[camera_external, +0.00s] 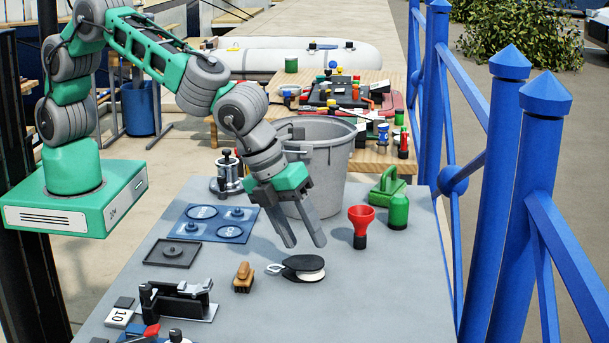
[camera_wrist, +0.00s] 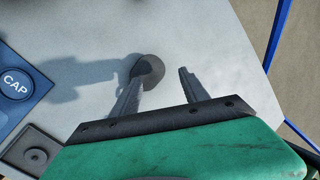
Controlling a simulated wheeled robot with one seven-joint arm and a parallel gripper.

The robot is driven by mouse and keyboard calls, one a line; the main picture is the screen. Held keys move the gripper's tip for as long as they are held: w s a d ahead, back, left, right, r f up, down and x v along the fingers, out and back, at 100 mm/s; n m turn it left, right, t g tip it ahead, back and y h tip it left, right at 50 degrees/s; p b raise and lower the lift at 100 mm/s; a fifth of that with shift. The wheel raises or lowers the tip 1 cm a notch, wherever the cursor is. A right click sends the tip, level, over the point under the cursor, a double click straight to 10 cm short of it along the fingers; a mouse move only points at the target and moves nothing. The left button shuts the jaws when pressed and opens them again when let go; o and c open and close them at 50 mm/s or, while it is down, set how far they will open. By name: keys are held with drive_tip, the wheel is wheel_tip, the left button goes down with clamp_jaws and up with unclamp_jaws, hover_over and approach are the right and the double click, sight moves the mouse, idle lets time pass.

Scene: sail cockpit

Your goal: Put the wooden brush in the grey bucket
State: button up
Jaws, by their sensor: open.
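The wooden brush (camera_external: 243,277) lies on the grey table, a small tan block left of a black and white pulley block (camera_external: 302,268). The grey bucket (camera_external: 338,170) stands at the table's far side, behind my gripper, which hides part of its front. My gripper (camera_external: 306,243) points down with fingers apart and nothing between them, in front of the bucket and to the right of the brush. In the wrist view my gripper (camera_wrist: 160,77) is over bare table, with a dark rounded object (camera_wrist: 150,68) by the left fingertip; I cannot tell what it is. The brush is not identifiable there.
A red funnel (camera_external: 361,220) and green bottle (camera_external: 398,210) stand right of my gripper. A blue mat (camera_external: 238,235), black tray (camera_external: 172,253) and black bracket (camera_external: 178,300) lie left. Blue railings (camera_external: 535,180) run along the right. Table right of the pulley block is clear.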

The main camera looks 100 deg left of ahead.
drive_tip(key=s+d+r+n+g+h, duration=0.1)
drive_tip(key=s+d+r+g, duration=0.15)
drive_tip(key=d, duration=0.25)
drive_tip(key=n+g, duration=0.2)
drive_tip(key=n, duration=0.1)
hover_over(243, 265)
drive_tip(key=shift+w+d+f, duration=0.1)
drive_tip(key=shift+w+f, duration=0.1)
drive_tip(key=shift+w, duration=0.2)
drive_tip(key=shift+s+n+y, duration=0.15)
drive_tip(key=shift+n+y, duration=0.15)
drive_tip(key=shift+n, duration=0.3)
drive_tip(key=shift+f, duration=0.3)
drive_tip(key=f, duration=0.2)
drive_tip(key=f+p, duration=0.1)
drive_tip(key=f, duration=0.1)
drive_tip(key=f+p, duration=0.1)
drive_tip(key=f, duration=0.1)
drive_tip(key=shift+s+f, duration=0.2)
drive_tip(key=shift+s, duration=0.05)
drive_tip(key=shift+f, duration=0.45)
drive_tip(key=shift+c, duration=0.4)
clamp_jaws()
